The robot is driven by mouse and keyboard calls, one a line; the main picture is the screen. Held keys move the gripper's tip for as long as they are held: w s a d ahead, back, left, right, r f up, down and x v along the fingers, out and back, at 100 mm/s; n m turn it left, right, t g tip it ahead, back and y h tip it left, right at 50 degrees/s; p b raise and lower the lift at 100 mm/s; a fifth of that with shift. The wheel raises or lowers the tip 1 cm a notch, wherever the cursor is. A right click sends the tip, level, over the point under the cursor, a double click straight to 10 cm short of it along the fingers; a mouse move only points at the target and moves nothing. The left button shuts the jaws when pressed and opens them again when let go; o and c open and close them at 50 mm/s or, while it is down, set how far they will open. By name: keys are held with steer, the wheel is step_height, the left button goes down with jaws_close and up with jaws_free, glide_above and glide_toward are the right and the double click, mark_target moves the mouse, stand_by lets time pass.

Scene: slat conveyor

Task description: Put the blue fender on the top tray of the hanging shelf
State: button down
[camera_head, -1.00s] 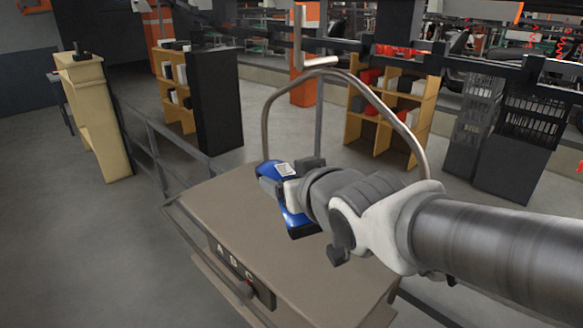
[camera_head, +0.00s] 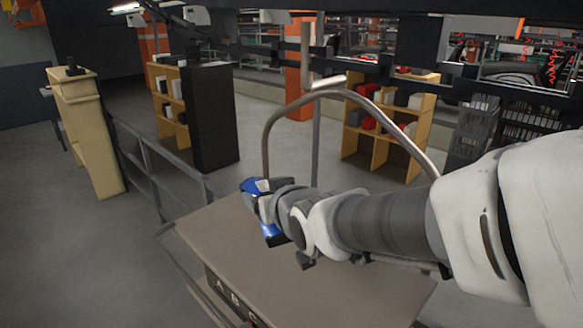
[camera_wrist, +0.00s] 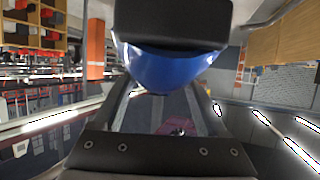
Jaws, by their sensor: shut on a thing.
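The blue fender (camera_head: 268,228) is in my gripper (camera_head: 262,208), above the top tray (camera_head: 340,265) of the hanging shelf. It has a white label and a dark end. In the wrist view the fender (camera_wrist: 168,68) shows as a glossy blue curved body under a dark block, between the fingers. My gripper is shut on it; my wrist hides part of it in the head view. The brown tray has a curved metal hanger (camera_head: 268,135) rising over it and letters on its front edge. I cannot tell whether the fender touches the tray.
A grey railing (camera_head: 150,165) runs along the left of the shelf. A black cabinet (camera_head: 212,115), a cream stand (camera_head: 88,130) and a wooden rack (camera_head: 385,150) stand farther back. The left part of the tray is bare.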

steer(key=x, duration=0.4)
steer(key=f+x, duration=0.1)
steer(key=x, duration=0.1)
steer(key=shift+s+a+p, duration=0.15)
steer(key=shift+a+p, duration=0.1)
steer(key=shift+p, duration=0.05)
steer(key=shift+f, duration=2.05)
steer(key=shift+f, duration=0.15)
jaws_free()
steer(key=shift+s+r+p, duration=0.1)
steer(key=shift+r+p, duration=0.1)
steer(key=shift+p, duration=0.1)
